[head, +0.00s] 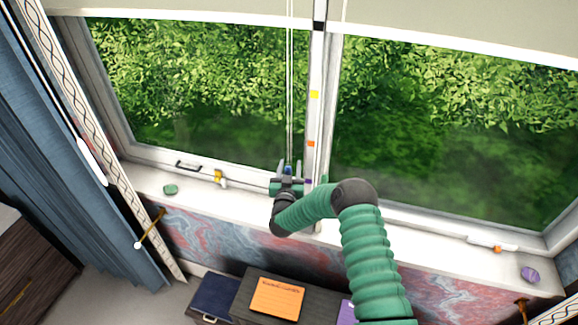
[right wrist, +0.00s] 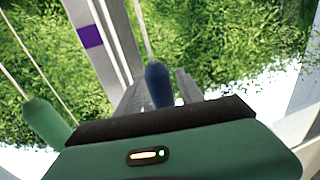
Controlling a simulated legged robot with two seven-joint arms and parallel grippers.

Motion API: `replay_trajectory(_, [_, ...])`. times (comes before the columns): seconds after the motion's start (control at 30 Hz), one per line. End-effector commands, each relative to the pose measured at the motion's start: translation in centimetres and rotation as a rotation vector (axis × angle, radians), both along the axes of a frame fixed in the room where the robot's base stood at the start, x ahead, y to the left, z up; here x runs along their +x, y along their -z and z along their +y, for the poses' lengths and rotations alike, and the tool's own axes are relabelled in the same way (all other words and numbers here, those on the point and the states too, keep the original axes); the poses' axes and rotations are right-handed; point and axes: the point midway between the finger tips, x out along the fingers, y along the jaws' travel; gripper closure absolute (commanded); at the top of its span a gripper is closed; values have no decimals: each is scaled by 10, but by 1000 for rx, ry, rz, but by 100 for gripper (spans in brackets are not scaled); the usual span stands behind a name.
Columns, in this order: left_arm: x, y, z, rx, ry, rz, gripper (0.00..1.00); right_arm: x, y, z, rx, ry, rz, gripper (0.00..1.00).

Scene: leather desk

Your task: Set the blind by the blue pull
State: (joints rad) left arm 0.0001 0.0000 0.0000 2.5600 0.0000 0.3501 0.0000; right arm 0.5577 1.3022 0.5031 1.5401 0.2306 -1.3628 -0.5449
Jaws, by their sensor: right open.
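The blue pull (right wrist: 157,84) hangs from a thin cord and shows in the right wrist view between the two fingers of my right gripper (right wrist: 158,92). The fingers stand apart, one on each side of it; I cannot tell whether either touches it. In the head view the right gripper (head: 287,171) is at the windowsill, at the lower end of the cords (head: 290,90). A green pull (right wrist: 45,122) hangs left of the gripper in the right wrist view. The cream blind (head: 200,10) is rolled high over the left window. My left gripper is out of view.
The window post carries a yellow mark (head: 314,94), an orange mark (head: 311,143) and a purple mark (right wrist: 90,37). The sill (head: 150,180) holds a green stone (head: 170,189) and a purple stone (head: 530,275). A blue curtain (head: 60,150) hangs left. An orange notebook (head: 277,298) lies below.

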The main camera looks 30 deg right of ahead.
Motion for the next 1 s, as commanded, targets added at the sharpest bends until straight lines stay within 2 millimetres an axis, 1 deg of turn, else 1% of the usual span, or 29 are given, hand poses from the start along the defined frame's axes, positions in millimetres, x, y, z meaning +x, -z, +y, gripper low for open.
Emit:
replay_trajectory(0.07, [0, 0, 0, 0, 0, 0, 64, 0, 0, 2, -1, -1, 1, 56])
replay_trajectory(0.1, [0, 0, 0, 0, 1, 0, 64, 1, 0, 2, -1, -1, 1, 58])
replay_trajectory(0.4, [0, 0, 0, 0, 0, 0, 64, 0, -1, 5, -3, 0, 0, 98])
replay_trajectory(0.43, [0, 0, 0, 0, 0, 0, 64, -1, -1, 5, -3, -1, 0, 100])
replay_trajectory(1.0, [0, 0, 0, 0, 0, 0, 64, -1, 0, 6, 0, -3, 2, 100])
